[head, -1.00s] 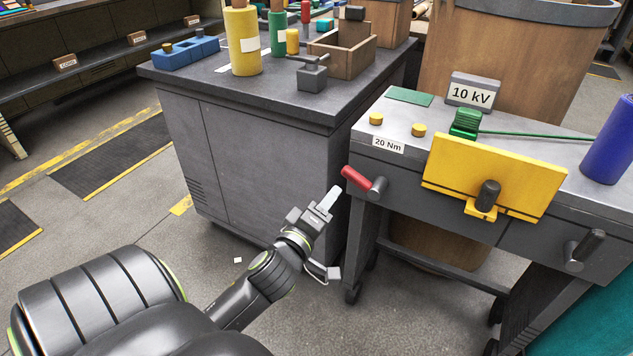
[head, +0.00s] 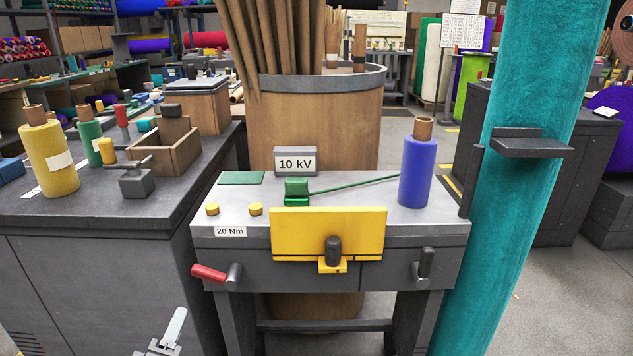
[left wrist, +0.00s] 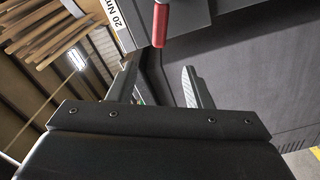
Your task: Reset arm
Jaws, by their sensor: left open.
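My left gripper (head: 168,335) shows at the bottom of the head view, in front of the grey cabinet and to the lower left of the small metal bench (head: 452,229). It is open and holds nothing. In the left wrist view its two fingers (left wrist: 158,88) stand apart. The red-gripped handle (head: 209,273) on the bench front is above and to the right of it, and its red grip also shows in the left wrist view (left wrist: 161,25), apart from the fingers. My right gripper is not in view.
The bench carries a yellow plate (head: 327,231), a green clamp (head: 296,192), a blue roll (head: 417,172) and a 10 kV sign (head: 295,161). A grey cabinet (head: 95,280) stands left. A tall teal roll (head: 530,120) stands right. Open floor (head: 560,310) lies at the lower right.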

